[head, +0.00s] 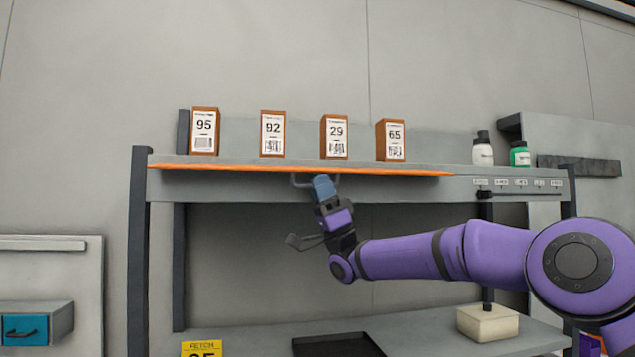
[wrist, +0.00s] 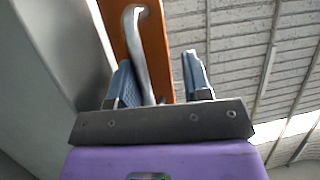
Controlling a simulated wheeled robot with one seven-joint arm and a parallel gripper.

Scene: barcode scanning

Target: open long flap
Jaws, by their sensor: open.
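The long flap (head: 240,167) shows in the head view as a thin orange strip along the upper shelf's front edge, seen nearly edge-on. A grey bar handle (head: 298,181) hangs under its middle. My gripper (head: 322,186) points up at this handle from below. In the wrist view the orange flap (wrist: 158,45) rises behind the curved grey handle (wrist: 138,48). My gripper (wrist: 160,78) is open, with the handle between its two blue fingers, closer to the left one. Whether a finger touches the handle I cannot tell.
Several orange-brown boxes with number labels, such as the 95 box (head: 204,131), stand on the upper shelf (head: 440,162). A white bottle (head: 483,150) and a green bottle (head: 519,154) stand at its right. A black tray (head: 338,346) lies on the lower shelf. Space between shelves is mostly free.

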